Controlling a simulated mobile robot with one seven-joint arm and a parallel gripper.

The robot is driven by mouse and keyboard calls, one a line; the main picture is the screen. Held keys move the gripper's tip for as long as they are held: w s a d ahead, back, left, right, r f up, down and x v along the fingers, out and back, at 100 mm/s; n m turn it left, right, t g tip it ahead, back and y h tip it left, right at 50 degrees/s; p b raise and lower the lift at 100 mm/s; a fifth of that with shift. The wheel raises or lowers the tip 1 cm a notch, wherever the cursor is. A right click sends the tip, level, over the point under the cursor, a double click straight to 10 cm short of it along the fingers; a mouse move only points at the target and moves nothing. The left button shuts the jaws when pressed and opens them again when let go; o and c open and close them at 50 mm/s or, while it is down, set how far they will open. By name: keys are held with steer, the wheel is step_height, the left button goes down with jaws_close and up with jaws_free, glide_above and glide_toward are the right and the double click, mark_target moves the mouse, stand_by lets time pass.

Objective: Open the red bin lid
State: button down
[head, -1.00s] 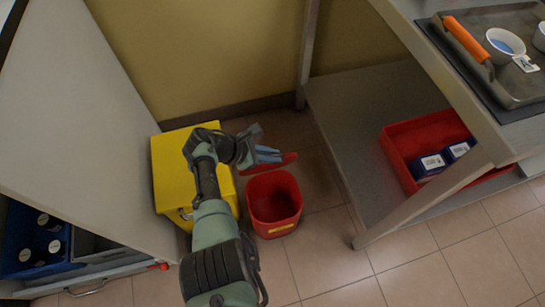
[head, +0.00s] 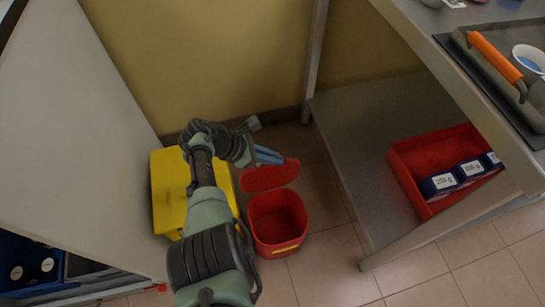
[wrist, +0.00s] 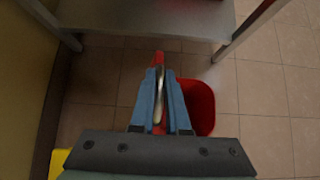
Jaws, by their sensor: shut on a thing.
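The red bin (head: 278,225) stands on the floor with its mouth uncovered. Its red lid (head: 270,177) is raised behind the mouth, at the bin's far side, with its broad face showing. My gripper (head: 268,156) is at the lid's upper edge, its blue fingers shut on the lid. In the wrist view, the fingers (wrist: 160,102) close around a thin edge, with red (wrist: 158,58) showing beyond the tips. The bin (wrist: 203,108) shows to the right of the fingers there. The exact contact is partly hidden by the fingers.
A yellow bin (head: 167,190) stands left of the red bin, partly behind my arm. On the right, a table's lower shelf (head: 345,150) carries a red tray (head: 407,175) with dark blue boxes. A white cabinet panel (head: 85,130) is on the left. Floor in front is clear.

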steer(key=shift+s+d+f, duration=0.1)
steer(key=shift+s+f, duration=0.05)
steer(key=c, duration=0.9)
jaws_free()
steer(key=shift+r, duration=0.2)
steer(key=p+v, duration=0.6)
steer(key=v, duration=0.6)
steer(key=shift+a+r, duration=0.25)
steer(key=shift+a, duration=0.1)
